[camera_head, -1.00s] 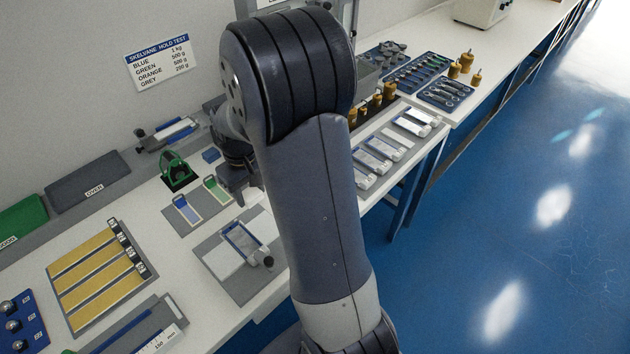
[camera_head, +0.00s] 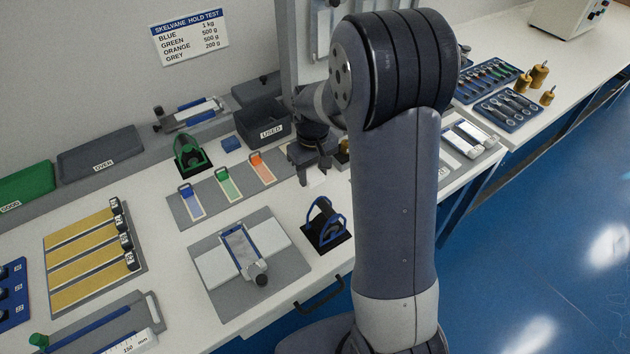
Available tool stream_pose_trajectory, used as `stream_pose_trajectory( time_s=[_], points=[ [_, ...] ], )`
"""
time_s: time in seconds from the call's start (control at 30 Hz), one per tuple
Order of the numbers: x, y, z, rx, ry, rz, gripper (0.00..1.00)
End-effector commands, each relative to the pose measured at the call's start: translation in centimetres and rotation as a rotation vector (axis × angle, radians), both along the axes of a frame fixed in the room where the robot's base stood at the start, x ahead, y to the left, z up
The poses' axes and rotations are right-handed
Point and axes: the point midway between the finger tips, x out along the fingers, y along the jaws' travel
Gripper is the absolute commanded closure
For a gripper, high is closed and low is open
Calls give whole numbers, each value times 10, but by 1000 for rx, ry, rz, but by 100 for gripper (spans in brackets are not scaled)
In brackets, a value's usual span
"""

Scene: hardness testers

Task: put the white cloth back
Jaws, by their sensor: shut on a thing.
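My gripper (camera_head: 315,176) hangs over the white bench, right of the strip of coloured cards, and points down. It is shut on a small white piece that shows below the jaws, which looks like the white cloth (camera_head: 317,181). Most of it is hidden by the jaws, and the distance to the bench is hard to tell. On a grey mat (camera_head: 285,283) to the lower left lie two flat white pieces (camera_head: 215,270) on either side of a blue-edged holder (camera_head: 241,247).
A dark bin marked USED (camera_head: 268,131) stands behind my gripper. A blue clamp on a black base (camera_head: 326,228) stands in front of it, and a green clamp (camera_head: 188,151) to the left. Grey and green trays line the wall. Bare bench shows between the mats.

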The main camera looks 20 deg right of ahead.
Motion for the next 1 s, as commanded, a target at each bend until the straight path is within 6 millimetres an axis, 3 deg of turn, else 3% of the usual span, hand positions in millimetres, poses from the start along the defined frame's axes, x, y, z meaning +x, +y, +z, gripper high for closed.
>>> stream_pose_trajectory(
  time_s=[0.3, 0.67, 0.7, 0.93, 1.0],
  points=[
    [-1, 0, -37, 0, 2, 0, 77],
    [0, 0, -42, 0, 0, -1, 77],
    [0, 0, -40, 0, 0, -1, 52],
    [0, 0, -40, 0, 0, -1, 34],
    [0, 0, -40, 0, 0, -1, 34]
  ],
)
